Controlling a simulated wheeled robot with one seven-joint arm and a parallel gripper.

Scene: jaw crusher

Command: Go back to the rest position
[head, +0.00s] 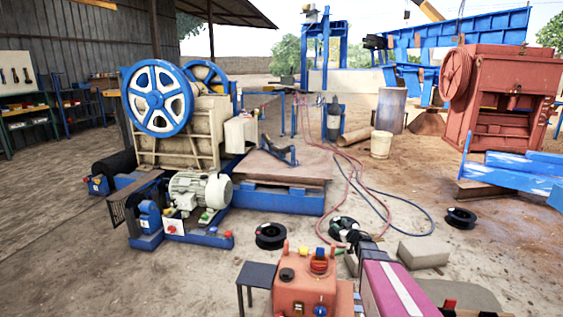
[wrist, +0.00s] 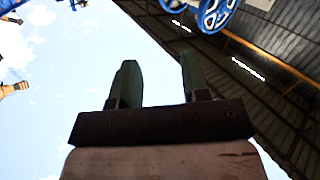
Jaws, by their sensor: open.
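My gripper (wrist: 158,82) shows in the wrist view with its two greenish fingers apart and nothing between them. In the head view my arm comes in at the lower right, beside an orange-red control box with knobs (head: 304,290). The gripper's fingers cannot be made out clearly in that view. The beige jaw crusher (head: 180,118) with blue-rimmed flywheels (head: 158,98) stands at the left centre, well beyond my arm.
A pale motor (head: 200,190) sits on the crusher's blue base. Red and blue hoses (head: 385,197) cross the ground. A black reel (head: 270,236), another reel (head: 461,218) and a stone block (head: 423,252) lie near my arm. A red machine (head: 500,100) stands at right. The left foreground is clear.

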